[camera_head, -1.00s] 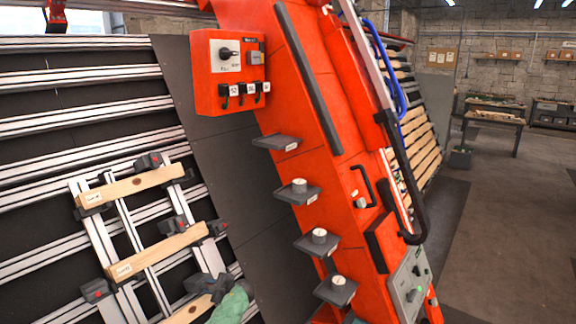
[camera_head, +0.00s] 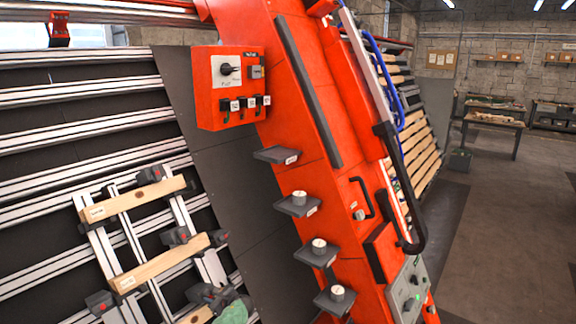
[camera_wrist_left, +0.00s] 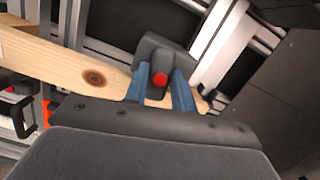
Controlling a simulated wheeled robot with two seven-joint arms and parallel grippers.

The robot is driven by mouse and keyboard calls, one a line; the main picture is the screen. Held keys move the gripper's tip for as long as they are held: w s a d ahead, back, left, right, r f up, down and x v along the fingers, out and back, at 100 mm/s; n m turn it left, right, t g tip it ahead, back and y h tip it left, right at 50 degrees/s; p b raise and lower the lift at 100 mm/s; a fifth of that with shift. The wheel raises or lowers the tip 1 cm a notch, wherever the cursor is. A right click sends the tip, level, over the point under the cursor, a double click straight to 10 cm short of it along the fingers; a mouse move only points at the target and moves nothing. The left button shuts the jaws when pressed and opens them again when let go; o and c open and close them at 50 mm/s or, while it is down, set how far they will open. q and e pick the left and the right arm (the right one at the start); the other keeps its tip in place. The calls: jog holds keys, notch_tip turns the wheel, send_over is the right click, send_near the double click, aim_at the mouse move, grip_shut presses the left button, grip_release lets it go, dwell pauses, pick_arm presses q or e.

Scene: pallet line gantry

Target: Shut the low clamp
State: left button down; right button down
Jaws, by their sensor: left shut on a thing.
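The low clamp is a dark block with a red-tipped handle (camera_wrist_left: 160,79) at the right end of a wooden board (camera_wrist_left: 95,75) in the left wrist view. My left gripper (camera_wrist_left: 160,88) has its two blue fingers on either side of that handle and is shut on it. In the head view the low clamp (camera_head: 203,292) is at the lower left, at the end of the lowest board (camera_head: 194,316), partly covered by my left gripper (camera_head: 220,298). How far the handle is turned cannot be told. My right gripper is not in view.
Two more boards, upper (camera_head: 130,198) and middle (camera_head: 160,263), lie across the aluminium frame with clamps at their ends. The orange gantry (camera_head: 290,100) stands to the right, with small grey shelves (camera_head: 298,207) jutting toward the frame. Open floor lies at far right.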

pick_arm(q)
jog(key=shift+s+f, duration=0.1)
jog(key=shift+d+m+t+h, duration=0.1)
jog(key=shift+m+t+h, duration=0.2)
jog(key=shift+m, duration=1.3)
jog(key=c, duration=1.3)
grip_release()
jog(key=shift+w+r+v, duration=0.1)
jog(key=shift+r+v, duration=0.1)
jog(key=shift+v, duration=1.25)
jog(key=shift+w+r+v, duration=0.1)
jog(key=shift+r+v, duration=0.15)
jog(key=shift+v, duration=1.25)
jog(key=shift+r+v, duration=0.2)
jog(key=shift+v, duration=1.25)
